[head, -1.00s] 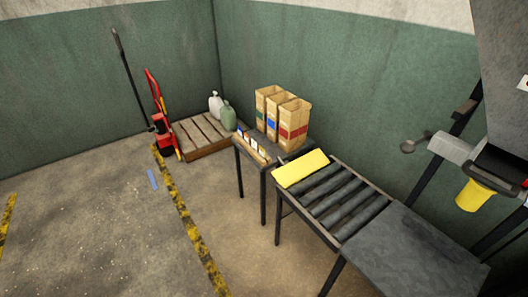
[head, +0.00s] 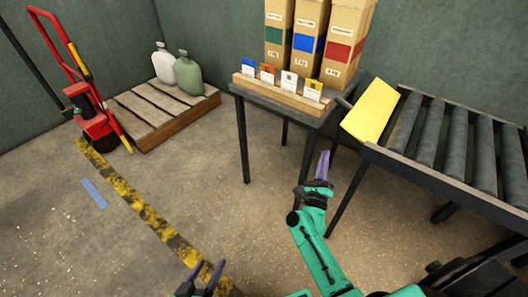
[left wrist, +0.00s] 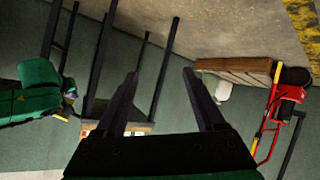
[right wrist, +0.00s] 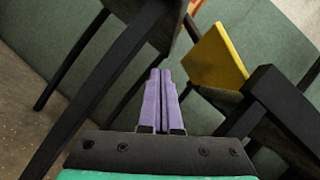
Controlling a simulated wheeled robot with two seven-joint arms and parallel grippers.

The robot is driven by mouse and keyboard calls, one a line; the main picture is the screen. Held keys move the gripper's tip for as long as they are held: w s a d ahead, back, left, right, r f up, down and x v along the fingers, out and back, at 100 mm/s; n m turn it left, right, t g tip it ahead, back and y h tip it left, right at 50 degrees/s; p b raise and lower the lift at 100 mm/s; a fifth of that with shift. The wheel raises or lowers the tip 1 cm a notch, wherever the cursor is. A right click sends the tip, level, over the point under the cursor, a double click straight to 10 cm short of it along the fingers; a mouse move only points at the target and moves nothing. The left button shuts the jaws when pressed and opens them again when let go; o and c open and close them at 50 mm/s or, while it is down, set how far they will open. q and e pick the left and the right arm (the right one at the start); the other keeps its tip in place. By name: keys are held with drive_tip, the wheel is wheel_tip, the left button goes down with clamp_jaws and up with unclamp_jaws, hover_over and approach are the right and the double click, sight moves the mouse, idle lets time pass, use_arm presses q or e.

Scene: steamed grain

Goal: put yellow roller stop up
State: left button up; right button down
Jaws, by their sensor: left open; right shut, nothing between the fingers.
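The yellow roller stop (head: 370,110) is a flat yellow plate at the left end of the roller conveyor (head: 440,140), lying tilted there in the head view. It also shows in the right wrist view (right wrist: 214,57), above and right of the fingers. My right gripper (head: 324,166) is shut and empty, below and left of the plate and apart from it, near the conveyor's end leg. Its purple fingers (right wrist: 161,90) touch each other. My left gripper (head: 207,277) is open and empty, low at the bottom of the head view, far from the plate; its fingers (left wrist: 160,85) stand apart.
A small dark table (head: 290,108) left of the conveyor holds tall paper bags (head: 305,35) and a wooden rack of cards (head: 278,92). A pallet (head: 160,112) with two sacks and a red pallet jack (head: 98,125) stand further left.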

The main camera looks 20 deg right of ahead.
sight(348, 123)
drive_tip(key=w+d+r+m+g+h, duration=0.1)
drive_tip(key=d+r+m, duration=0.1)
drive_tip(key=d, duration=0.1)
drive_tip(key=w+d+r+m+g+h, duration=0.1)
drive_tip(key=w+d+r+m, duration=0.1)
drive_tip(key=d+r, duration=0.1)
drive_tip(key=w+d+r+m+g+h+p, duration=0.1)
drive_tip(key=w+d+r+m+h, duration=0.1)
drive_tip(key=d+r+m, duration=0.1)
drive_tip(key=shift+d+r, duration=0.15)
drive_tip(key=shift+d, duration=0.1)
use_arm(q)
drive_tip(key=shift+w+d+r, duration=0.15)
drive_tip(key=shift+r, duration=0.5)
